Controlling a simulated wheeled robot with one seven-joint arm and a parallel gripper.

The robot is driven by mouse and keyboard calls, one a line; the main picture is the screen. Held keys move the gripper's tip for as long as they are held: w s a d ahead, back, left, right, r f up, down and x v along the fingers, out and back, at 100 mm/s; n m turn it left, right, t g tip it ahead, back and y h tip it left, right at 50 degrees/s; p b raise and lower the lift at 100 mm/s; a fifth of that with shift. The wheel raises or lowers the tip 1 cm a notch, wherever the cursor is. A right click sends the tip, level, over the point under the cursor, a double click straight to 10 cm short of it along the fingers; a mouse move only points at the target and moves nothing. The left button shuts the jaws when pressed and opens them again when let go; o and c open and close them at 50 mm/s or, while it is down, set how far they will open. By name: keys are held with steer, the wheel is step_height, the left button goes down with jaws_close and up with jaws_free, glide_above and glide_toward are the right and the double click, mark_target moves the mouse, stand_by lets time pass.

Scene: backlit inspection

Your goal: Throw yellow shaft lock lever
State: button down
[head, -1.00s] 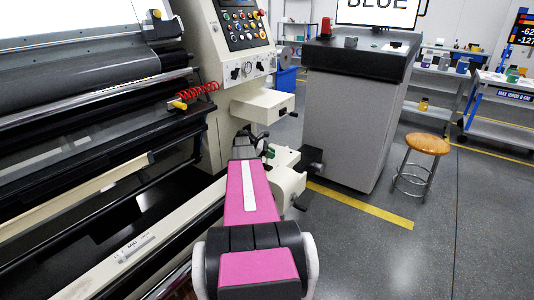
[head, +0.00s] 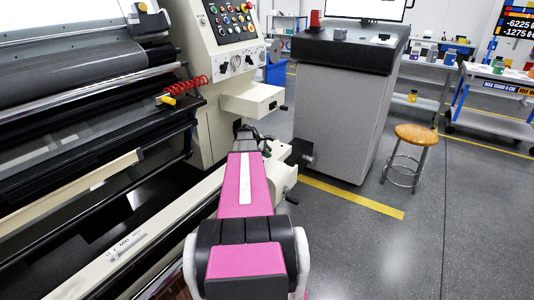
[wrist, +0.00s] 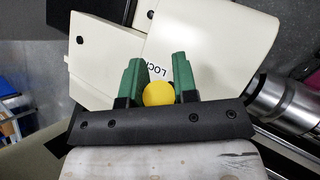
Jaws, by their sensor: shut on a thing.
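The yellow knob (wrist: 158,94) of the shaft lock lever is between the two green fingers of my gripper (wrist: 158,88) in the wrist view, and the gripper is shut on it. The lever's shaft below the knob is hidden. A cream housing (wrist: 205,45) with partly covered lettering, "LOC", lies just beyond the fingers. In the head view my pink arm reaches forward to the cream machine end (head: 284,178). The knob cannot be made out there, and the fingers are mostly hidden behind the arm.
The machine's rollers (head: 75,85) and cream rail (head: 110,255) run along the left. A control panel (head: 232,28) and a cream box with a crank (head: 252,101) stand beyond my arm. A grey cabinet (head: 340,125) and a stool (head: 416,135) stand right. The right floor is open.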

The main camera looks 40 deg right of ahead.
steer(key=c, duration=0.9)
jaws_free()
steer(key=v, duration=1)
steer(key=shift+a+r, duration=0.3)
